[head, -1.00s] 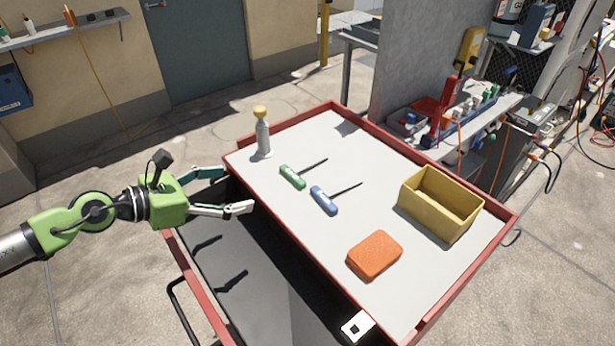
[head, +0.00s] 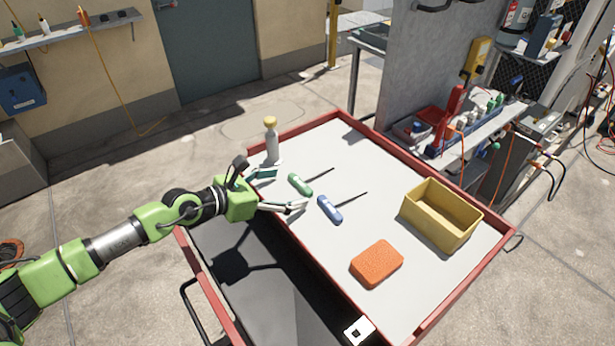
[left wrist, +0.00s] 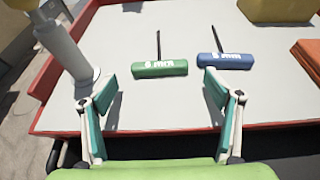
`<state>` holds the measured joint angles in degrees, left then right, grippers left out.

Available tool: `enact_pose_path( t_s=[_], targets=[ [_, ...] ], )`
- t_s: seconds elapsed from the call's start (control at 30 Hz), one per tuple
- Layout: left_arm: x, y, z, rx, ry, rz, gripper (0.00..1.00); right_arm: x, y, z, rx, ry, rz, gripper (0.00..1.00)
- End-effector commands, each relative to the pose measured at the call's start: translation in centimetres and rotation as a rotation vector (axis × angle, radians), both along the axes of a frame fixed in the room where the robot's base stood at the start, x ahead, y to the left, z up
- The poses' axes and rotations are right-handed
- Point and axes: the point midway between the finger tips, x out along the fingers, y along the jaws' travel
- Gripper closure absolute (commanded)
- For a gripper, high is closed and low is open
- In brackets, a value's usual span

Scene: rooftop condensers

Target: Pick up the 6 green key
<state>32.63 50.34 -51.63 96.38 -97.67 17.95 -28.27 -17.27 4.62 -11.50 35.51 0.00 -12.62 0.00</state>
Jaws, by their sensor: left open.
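The green key (head: 300,185) has a T-shaped green handle and a thin dark shaft, and lies flat on the cart's pale top. In the left wrist view the green key (left wrist: 160,68) shows white marking on its handle, the shaft pointing away. A similar blue key (head: 330,209) lies beside it, also seen in the left wrist view (left wrist: 226,61). My left gripper (head: 284,190) is open and empty at the cart's near edge. In the left wrist view its fingertips (left wrist: 158,84) stand either side of the green handle, just short of it. My right gripper is not in view.
A bottle with a yellow top (head: 271,142) stands close to the left gripper's far finger. An orange sponge (head: 377,263) and a yellow bin (head: 440,215) are on the cart's right part. A raised red rim (head: 375,131) edges the top (head: 345,150).

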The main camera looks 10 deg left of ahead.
Motion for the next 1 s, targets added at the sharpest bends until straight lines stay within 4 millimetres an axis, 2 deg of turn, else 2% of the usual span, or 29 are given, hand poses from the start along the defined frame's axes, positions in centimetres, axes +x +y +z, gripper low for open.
enact_pose_path(
  t_s=[0.1, 0.37, 0.4, 0.53, 0.57, 0.87, 1.0],
  targets=[
    [0.95, -0.77, -0.56, 0.000, 0.000, 0.002, 0.18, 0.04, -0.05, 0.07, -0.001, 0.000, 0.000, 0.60],
    [1.12, -0.98, -0.78, 0.002, 0.000, 0.001, 0.18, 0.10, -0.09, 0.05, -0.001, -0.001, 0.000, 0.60],
    [1.12, -0.97, -0.77, 0.001, 0.000, 0.001, 0.23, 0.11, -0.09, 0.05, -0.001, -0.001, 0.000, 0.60],
    [1.11, -0.96, -0.77, 0.001, 0.000, 0.001, 0.57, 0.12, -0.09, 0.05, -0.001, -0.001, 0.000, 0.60],
    [1.11, -0.95, -0.77, 0.001, 0.000, 0.001, 0.59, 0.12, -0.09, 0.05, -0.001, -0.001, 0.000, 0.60],
    [1.12, -0.94, -0.69, 0.001, -0.001, 0.002, 0.59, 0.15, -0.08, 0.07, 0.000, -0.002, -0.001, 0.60],
    [1.14, -0.93, -0.05, 0.001, -0.001, 0.001, 0.59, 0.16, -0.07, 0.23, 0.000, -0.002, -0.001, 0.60]
  ],
)
